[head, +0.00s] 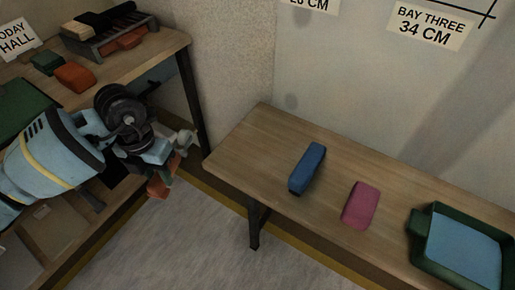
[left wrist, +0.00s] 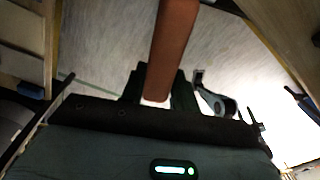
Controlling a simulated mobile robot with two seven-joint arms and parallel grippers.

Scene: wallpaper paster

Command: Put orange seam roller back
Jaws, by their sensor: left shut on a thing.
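My left gripper (head: 168,160) is shut on an orange-brown piece, the orange seam roller (head: 158,187). It is held in the air over the floor, between the left table and the right bench. In the left wrist view the orange seam roller (left wrist: 173,45) sticks out as a long bar from between the fingers (left wrist: 158,92). Its far end is out of the picture there. My right gripper is not in view.
The left table (head: 150,62) carries a dark rack (head: 108,42), an orange block (head: 75,76) and a green block (head: 47,63). The right bench (head: 250,150) carries a blue block (head: 307,168), a pink block (head: 360,205) and a green tray (head: 418,240) with blue inside.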

